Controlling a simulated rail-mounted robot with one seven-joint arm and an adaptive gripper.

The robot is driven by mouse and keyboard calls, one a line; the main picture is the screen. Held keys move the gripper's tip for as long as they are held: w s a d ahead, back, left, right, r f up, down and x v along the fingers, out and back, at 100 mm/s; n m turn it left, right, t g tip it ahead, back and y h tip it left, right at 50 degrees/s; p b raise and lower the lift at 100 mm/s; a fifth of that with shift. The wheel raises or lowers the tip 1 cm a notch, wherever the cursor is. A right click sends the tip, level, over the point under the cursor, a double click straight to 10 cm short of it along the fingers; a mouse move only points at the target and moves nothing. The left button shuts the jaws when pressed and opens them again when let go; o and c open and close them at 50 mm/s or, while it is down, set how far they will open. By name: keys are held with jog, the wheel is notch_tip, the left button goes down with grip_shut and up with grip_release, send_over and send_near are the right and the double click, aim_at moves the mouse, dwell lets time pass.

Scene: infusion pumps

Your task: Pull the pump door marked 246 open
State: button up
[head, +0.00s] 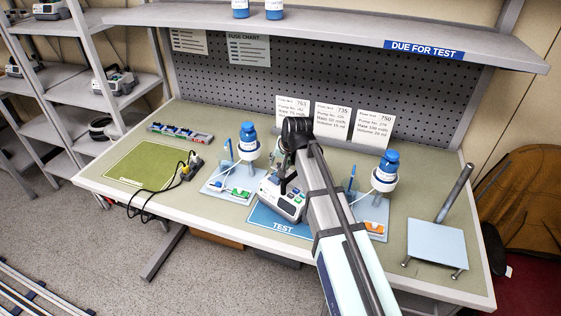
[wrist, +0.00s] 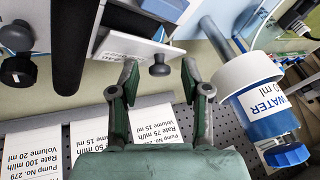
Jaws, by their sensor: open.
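The pump (head: 281,203), a white unit with a small screen and colored buttons, stands on the blue TEST mat (head: 262,222). My arm hides part of it, and I cannot read 246 on it. In the wrist view a light panel (wrist: 135,46) with a label, apparently the pump's door, carries a small dark knob (wrist: 159,69). My gripper (wrist: 160,74) is open, with one finger on each side of that knob; I cannot tell whether they touch it. In the head view my gripper (head: 288,182) is over the pump's back part.
A WATER bottle (wrist: 265,108) is close right of my gripper in the wrist view. In the head view, blue-capped bottles on stands (head: 248,142) (head: 385,170) flank the pump. Cards (head: 333,122) lean on the pegboard behind. A green mat (head: 145,165) lies left.

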grip_shut()
